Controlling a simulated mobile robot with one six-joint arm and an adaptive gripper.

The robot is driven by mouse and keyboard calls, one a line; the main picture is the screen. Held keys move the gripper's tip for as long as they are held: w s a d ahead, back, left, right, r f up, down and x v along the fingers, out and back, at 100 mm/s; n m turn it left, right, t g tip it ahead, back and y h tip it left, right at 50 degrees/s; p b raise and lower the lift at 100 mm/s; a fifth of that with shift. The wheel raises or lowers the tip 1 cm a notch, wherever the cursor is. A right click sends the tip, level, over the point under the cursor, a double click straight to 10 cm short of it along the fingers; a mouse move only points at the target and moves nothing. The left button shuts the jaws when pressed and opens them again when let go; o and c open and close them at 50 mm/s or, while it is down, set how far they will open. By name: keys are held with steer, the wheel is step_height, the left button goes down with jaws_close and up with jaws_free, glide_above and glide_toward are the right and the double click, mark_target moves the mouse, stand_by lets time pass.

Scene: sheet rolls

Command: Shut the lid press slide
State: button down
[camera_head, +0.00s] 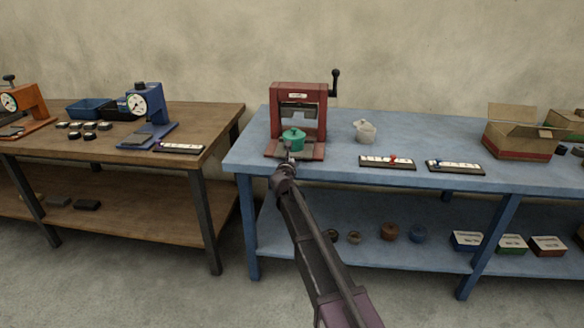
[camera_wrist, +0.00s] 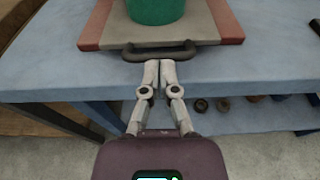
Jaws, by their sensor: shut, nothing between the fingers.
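The red lid press (camera_head: 299,92) stands at the left end of the blue table, with a black handle on its right side. Its grey slide plate (camera_wrist: 118,33) is pulled out toward me over the red base, with a dark bar handle (camera_wrist: 158,51) along its front edge. A green lidded pot (camera_head: 293,138) stands on the slide; its lower part (camera_wrist: 155,10) shows in the wrist view. My gripper (camera_wrist: 159,64) is shut and empty, its fingertips right at the front of the bar handle. I cannot tell if they touch it.
The blue table (camera_head: 345,178) holds a white pot (camera_head: 364,131) right of the press, two dark strips (camera_head: 388,163) and an open cardboard box (camera_head: 520,133). A wooden table (camera_head: 218,122) with gauges stands to the left, across a gap. A wall is behind.

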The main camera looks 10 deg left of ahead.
mark_target(294, 149)
steer(key=shift+w, duration=0.3)
steer(key=w, duration=1.1)
steer(key=shift+w+d, duration=0.2)
steer(key=shift+s, duration=0.1)
steer(key=shift+s+r, duration=0.15)
steer(key=shift+s, duration=0.65)
steer(key=s+r+p, duration=0.2)
steer(key=s, duration=1)
steer(key=shift+a+r+p, duration=0.2)
steer(key=shift+a+p, duration=0.05)
steer(key=shift+p, duration=0.1)
